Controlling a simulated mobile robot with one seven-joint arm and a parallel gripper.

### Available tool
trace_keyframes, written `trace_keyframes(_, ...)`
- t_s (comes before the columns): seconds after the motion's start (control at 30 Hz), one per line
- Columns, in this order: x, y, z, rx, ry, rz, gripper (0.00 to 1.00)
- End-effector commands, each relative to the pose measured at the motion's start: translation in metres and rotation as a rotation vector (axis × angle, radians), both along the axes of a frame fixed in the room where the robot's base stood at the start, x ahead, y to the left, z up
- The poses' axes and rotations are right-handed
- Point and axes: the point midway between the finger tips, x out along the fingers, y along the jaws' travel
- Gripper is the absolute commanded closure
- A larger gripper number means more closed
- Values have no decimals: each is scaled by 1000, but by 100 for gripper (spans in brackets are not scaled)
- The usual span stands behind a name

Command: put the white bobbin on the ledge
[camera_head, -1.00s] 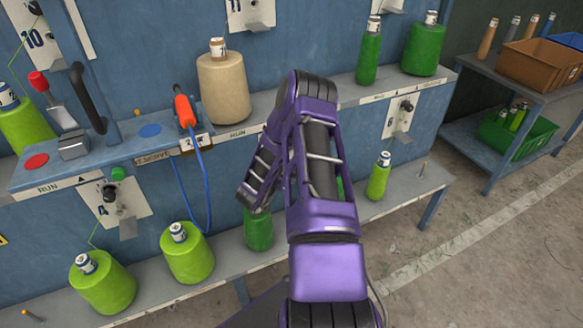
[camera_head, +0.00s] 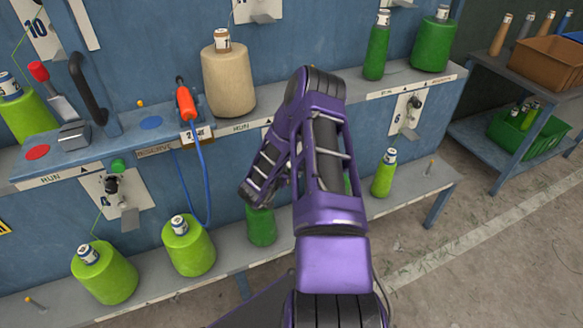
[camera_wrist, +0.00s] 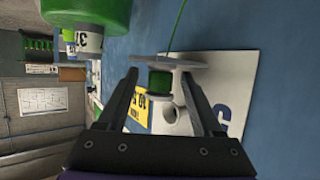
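A cream-white bobbin (camera_head: 228,82) with a labelled top stands upright on the upper ledge (camera_head: 262,108), left of my arm in the head view. A lower ledge (camera_head: 147,272) runs below it; I cannot tell which ledge is the task's. In the wrist view my gripper (camera_wrist: 164,88) is open. A small white flanged part with a green core (camera_wrist: 160,84) shows between and beyond its fingers, by a white plate (camera_wrist: 222,85); I see no contact. The fingertips are hidden behind my arm in the head view.
Lime bobbins (camera_head: 188,246) and a dark green bobbin (camera_head: 261,226) stand on the lower ledge. Dark green bobbins (camera_head: 431,45) stand on the upper ledge at right. An orange-handled tool (camera_head: 186,103) with a blue cord is left of the cream bobbin. A green bobbin (camera_wrist: 90,12) is close in the wrist view.

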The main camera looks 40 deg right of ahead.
Motion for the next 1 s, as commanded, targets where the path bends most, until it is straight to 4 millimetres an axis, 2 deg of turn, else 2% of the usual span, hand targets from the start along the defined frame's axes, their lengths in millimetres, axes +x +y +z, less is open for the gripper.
trace_keyframes(0.27, 0, 3, 6, 0, -1, 2, 32)
trace_keyframes(0.7, -33, 78, 40, -1, 2, 6, 32)
trace_keyframes(0.83, -40, 92, 46, -2, 1, 4, 32)
trace_keyframes(1.0, -45, 101, 49, 0, 0, 1, 32)
